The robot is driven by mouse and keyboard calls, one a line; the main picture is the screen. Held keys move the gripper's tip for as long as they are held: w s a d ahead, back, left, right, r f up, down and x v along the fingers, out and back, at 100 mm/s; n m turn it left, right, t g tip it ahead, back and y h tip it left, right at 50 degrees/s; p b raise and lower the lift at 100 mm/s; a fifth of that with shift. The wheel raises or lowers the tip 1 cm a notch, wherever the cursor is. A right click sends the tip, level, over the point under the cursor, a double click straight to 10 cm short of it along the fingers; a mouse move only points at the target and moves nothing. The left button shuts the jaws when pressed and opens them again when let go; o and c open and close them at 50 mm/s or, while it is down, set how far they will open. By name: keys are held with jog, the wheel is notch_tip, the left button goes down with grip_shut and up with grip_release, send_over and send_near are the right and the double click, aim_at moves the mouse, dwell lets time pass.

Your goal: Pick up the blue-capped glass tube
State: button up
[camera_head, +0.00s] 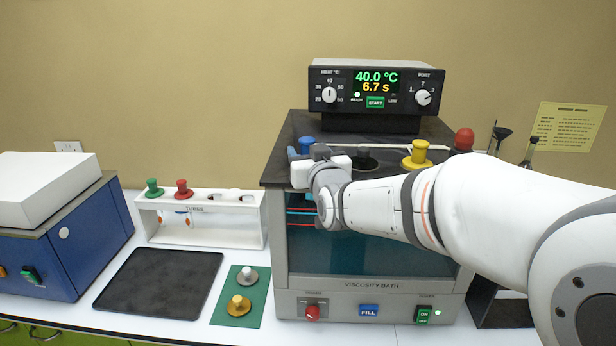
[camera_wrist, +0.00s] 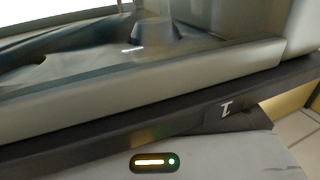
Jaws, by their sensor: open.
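A blue cap (camera_head: 306,144) shows at the left of the dark top of the viscosity bath (camera_head: 345,262), in the head view. The glass tube below it is hidden behind my gripper and wrist. My gripper (camera_head: 304,156) is open, at the bath's top left edge, just in front of the cap in the picture. I cannot tell whether the cap is between the fingers. The wrist view is filled by close, blurred surfaces. A dark bluish rounded shape (camera_wrist: 155,32) shows there, but I cannot tell whether it is the cap.
A yellow cap (camera_head: 417,153) and a red knob (camera_head: 464,139) stand at the bath's right. The control box (camera_head: 376,87) rises behind. A white tube rack (camera_head: 250,228) with green and red caps, a black tray (camera_head: 160,283) and a green mat (camera_head: 222,312) lie to the left.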

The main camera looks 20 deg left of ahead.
grip_shut()
dwell(0.4)
